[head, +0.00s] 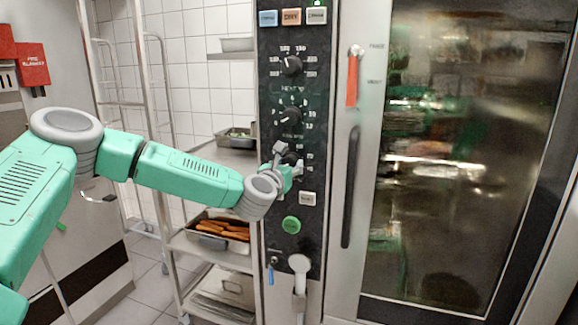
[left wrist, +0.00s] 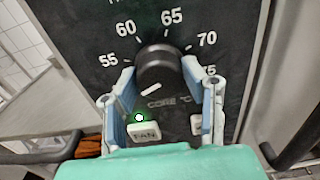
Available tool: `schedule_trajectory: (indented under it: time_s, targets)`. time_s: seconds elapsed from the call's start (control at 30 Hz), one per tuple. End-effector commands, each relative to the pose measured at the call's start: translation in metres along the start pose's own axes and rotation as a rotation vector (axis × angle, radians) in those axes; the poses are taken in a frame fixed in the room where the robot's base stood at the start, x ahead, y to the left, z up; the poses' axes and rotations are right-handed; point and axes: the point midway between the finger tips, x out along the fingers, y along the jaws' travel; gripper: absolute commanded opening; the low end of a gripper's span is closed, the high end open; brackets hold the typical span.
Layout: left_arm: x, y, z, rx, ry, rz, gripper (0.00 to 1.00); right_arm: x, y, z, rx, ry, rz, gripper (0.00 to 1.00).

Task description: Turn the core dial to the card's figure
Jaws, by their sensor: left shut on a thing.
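The core dial (left wrist: 163,62) is a black knob on the dark panel, labelled CORE °C, with 55, 60, 65, 70 and a partly hidden 75 around it. A short white mark shows at its lower edge, just left of the middle. My left gripper (left wrist: 160,74) is shut on the dial, one finger on each side. In the head view the left gripper (head: 288,165) is at the lowest of three dials and hides most of it. I cannot make out a card with a figure. My right gripper is not in view.
Two more dials (head: 291,66) (head: 290,115) sit above on the panel. A FAN button (left wrist: 145,135) with a green light is below the core dial. A green button (head: 291,224), a white hand shower (head: 299,265) and a door handle (head: 350,187) are nearby. A rack with trays (head: 220,260) stands left.

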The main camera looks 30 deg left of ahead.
Motion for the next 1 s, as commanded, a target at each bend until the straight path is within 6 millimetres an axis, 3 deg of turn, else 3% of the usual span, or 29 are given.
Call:
schedule_trajectory:
  time_s: [0.37, 1.0]
  targets:
    - [0.002, 0.001, 0.001, 0.169, -0.005, 0.004, 0.09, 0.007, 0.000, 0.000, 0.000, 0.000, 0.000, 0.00]
    - [0.003, 0.001, 0.003, 0.769, -0.004, 0.007, 0.09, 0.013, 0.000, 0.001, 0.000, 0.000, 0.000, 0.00]
